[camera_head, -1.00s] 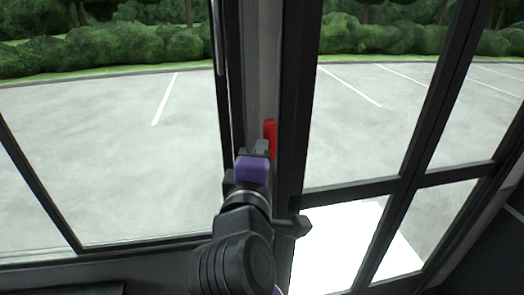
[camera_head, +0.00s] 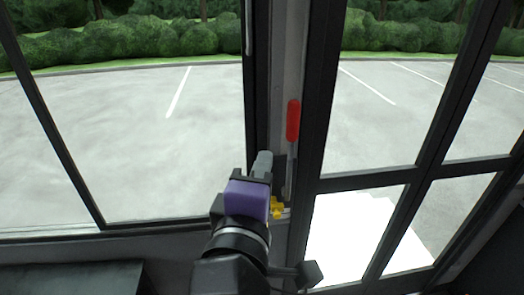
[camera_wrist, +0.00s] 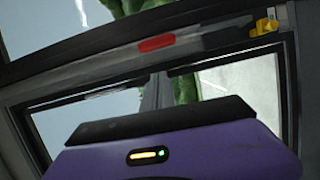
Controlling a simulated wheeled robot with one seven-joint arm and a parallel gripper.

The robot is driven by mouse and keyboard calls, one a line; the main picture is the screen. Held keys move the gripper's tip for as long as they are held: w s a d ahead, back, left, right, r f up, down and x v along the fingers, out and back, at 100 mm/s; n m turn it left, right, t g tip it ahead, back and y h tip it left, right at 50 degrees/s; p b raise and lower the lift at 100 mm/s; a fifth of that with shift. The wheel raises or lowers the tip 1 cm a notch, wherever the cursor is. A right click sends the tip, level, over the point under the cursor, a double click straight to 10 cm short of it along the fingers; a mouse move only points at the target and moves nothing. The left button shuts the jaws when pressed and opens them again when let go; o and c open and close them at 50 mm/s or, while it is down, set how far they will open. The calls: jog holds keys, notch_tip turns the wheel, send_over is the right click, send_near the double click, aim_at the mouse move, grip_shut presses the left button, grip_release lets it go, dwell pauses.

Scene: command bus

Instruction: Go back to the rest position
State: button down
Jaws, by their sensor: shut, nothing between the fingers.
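My gripper (camera_head: 263,160), a purple and black hand with grey fingers, is shut and empty. In the head view it is just left of and below the red handle (camera_head: 293,120), and the two look apart. The red handle sits upright at the top of a grey lever (camera_head: 290,176) on the dark post between the windows. In the wrist view the red handle (camera_wrist: 156,43) lies beyond the purple gripper body, with clear space between them.
A yellow part (camera_head: 277,207) sits at the lever's base, close to the right of my wrist. The dark door frame (camera_head: 322,110) stands right of the handle. A large window on the left looks onto a parking lot (camera_head: 130,140). A dark surface (camera_head: 75,278) is at lower left.

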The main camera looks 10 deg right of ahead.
jog(key=a+r+t+y, duration=0.3)
jog(key=a+y, duration=0.2)
jog(key=a, duration=0.1)
jog(key=s+f+m+y, duration=0.2)
jog(key=s+f+y, duration=0.35)
jog(key=f, duration=0.45)
jog(key=s+d+f+m+g+h, duration=0.1)
jog(key=s+d+f+m, duration=0.3)
jog(key=s, duration=0.5)
jog(key=s+d+f+m+g+h+b, duration=0.1)
jog(key=s+d+f+m+g+h, duration=0.1)
jog(key=s+d+f, duration=0.6)
jog(key=s+d+f+m+g+h, duration=0.1)
jog(key=s+d+f+m, duration=0.4)
jog(key=s, duration=0.6)
notch_tip(320, 180, down, 3)
jog(key=shift+s+d+r+m+g+b, duration=0.25)
jog(key=shift+d+g, duration=0.35)
jog(key=shift+d, duration=0.4)
jog(key=shift+f, duration=0.1)
